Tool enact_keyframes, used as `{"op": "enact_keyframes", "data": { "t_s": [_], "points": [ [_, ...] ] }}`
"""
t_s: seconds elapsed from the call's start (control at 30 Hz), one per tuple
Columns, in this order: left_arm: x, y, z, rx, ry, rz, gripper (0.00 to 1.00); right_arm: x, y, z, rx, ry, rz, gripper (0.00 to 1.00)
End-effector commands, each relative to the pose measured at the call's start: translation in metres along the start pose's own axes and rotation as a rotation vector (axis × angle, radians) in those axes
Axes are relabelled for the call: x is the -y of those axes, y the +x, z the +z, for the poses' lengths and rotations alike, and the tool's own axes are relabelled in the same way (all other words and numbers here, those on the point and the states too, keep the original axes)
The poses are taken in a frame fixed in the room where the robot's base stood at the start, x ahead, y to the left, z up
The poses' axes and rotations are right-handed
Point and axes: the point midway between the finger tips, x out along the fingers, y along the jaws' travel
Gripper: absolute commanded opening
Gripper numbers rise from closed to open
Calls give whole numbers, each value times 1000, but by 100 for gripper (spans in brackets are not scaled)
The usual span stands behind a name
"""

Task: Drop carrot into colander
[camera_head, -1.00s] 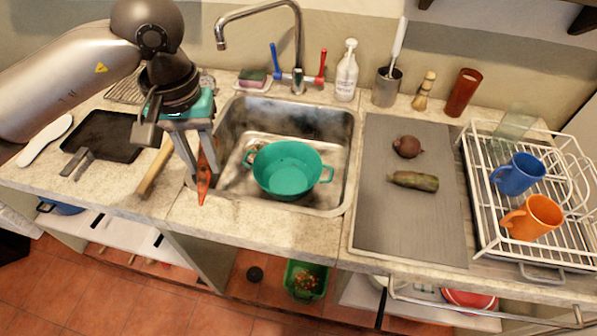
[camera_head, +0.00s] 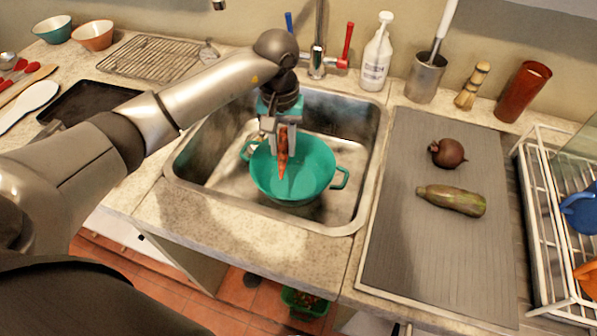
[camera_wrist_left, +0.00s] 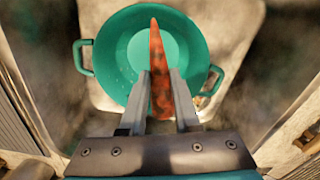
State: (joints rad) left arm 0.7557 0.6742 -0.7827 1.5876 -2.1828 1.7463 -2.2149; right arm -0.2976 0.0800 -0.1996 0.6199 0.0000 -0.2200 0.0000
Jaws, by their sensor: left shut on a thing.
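The teal colander (camera_head: 318,172) with two side handles sits in the metal sink. My left gripper (camera_head: 282,150) is over the colander and shut on the orange carrot (camera_head: 282,163), which hangs tip down above the bowl. In the left wrist view the carrot (camera_wrist_left: 158,75) is pinched between the two fingers of my left gripper (camera_wrist_left: 159,95). Its tip lies over the open bowl of the colander (camera_wrist_left: 195,50). My right gripper is not in view.
The sink (camera_head: 205,172) surrounds the colander, with the tap (camera_head: 318,60) behind it. A grey board (camera_head: 410,250) to the right holds a beet (camera_head: 447,153) and a green-brown vegetable (camera_head: 450,200). A white soap bottle (camera_head: 376,60) stands behind the sink.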

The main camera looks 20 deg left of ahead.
Motion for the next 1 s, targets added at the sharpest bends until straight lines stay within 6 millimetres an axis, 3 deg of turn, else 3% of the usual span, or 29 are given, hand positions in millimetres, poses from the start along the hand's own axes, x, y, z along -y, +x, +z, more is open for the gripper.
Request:
{"op": "enact_keyframes", "data": {
  "t_s": [0.1,0.3,0.77,0.8,1.0],
  "points": [
    [0,19,1,3,-1,0,0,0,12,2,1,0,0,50],
    [0,40,1,2,0,1,0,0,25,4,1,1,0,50],
    [0,47,0,0,1,-1,0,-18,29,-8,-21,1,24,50],
    [0,47,0,0,1,-1,34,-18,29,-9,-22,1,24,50],
    [0,47,0,0,1,-1,56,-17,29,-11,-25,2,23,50]
  ]
}}
